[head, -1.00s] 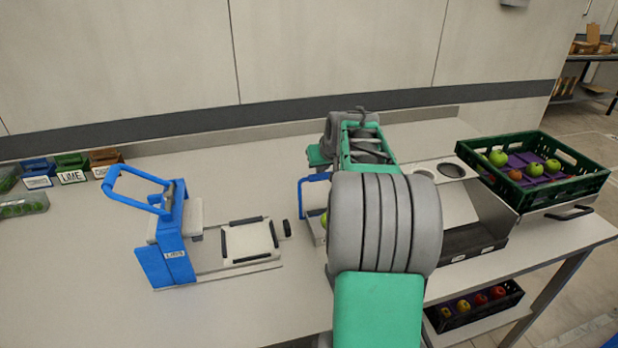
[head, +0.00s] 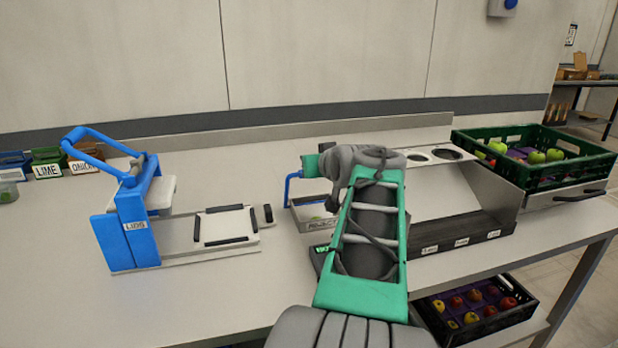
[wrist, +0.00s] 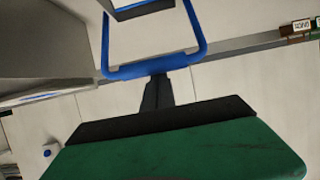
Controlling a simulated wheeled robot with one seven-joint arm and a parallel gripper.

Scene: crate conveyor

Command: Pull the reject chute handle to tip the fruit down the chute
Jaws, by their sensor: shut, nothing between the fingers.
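The reject chute tray (head: 312,226) is a small grey tray with a label reading REJECT on its front, in the middle of the bench. Something green, likely the fruit (head: 318,219), shows in it, mostly hidden by my arm. Its blue handle (head: 288,188) rises at the left; my gripper covers its right part. In the wrist view the handle is a blue U-shaped bar (wrist: 120,72). My gripper (wrist: 156,80) has its dark fingers shut and empty, tips at the bar's edge. I cannot tell whether they touch it. In the head view only its teal body (head: 311,165) shows clearly.
A blue lid press (head: 125,235) stands left of the tray. A sloped grey stand (head: 445,195) and a green crate of fruit (head: 590,168) are at the right. A black crate (head: 490,316) sits on the lower shelf. Small labelled bins (head: 48,158) are far left.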

